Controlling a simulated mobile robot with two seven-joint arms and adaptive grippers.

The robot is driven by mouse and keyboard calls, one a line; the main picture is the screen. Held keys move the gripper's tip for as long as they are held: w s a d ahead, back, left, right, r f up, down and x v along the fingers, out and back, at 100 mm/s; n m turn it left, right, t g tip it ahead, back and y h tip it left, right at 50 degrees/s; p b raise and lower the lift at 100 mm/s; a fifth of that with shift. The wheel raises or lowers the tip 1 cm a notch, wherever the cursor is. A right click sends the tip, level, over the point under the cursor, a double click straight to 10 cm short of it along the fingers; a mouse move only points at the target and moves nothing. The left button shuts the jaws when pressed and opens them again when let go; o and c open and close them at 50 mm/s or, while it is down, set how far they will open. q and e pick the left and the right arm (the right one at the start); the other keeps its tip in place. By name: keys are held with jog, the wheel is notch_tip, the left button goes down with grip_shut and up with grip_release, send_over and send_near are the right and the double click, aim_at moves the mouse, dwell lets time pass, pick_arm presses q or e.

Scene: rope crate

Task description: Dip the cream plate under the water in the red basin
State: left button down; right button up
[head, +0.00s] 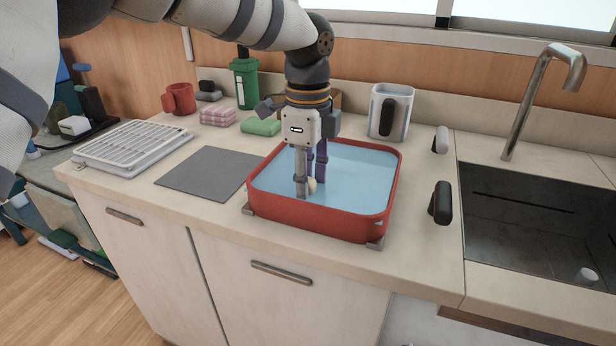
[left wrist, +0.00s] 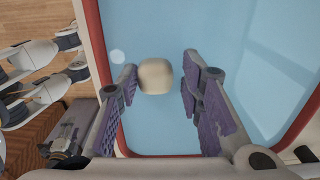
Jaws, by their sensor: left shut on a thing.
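The red basin (head: 310,222) stands on the counter, filled with pale blue water (head: 355,170). My left gripper (head: 306,190) points straight down inside it, with its fingertips low at the water. In the left wrist view, a small rounded cream piece (left wrist: 155,76) shows between the two purple-padded fingers, and the gripper (left wrist: 158,88) is shut on it. I take it for the cream plate; a bit of it (head: 312,186) shows behind a finger in the head view. Most of its shape is hidden, and I cannot tell how much is under water. My right gripper is not in view.
A grey mat (head: 203,173) and a white rack (head: 130,147) lie left of the basin. Behind are a red mug (head: 180,98), a green bottle (head: 245,82), a green sponge (head: 261,126) and a pale pitcher (head: 390,110). The sink (head: 540,225) and tap (head: 528,100) are right.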

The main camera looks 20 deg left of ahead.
pick_arm(q)
jog(key=shift+f, duration=0.35)
jog(key=c, duration=1)
grip_release()
jog(key=shift+c, duration=0.2)
notch_tip(320, 180, up, 12)
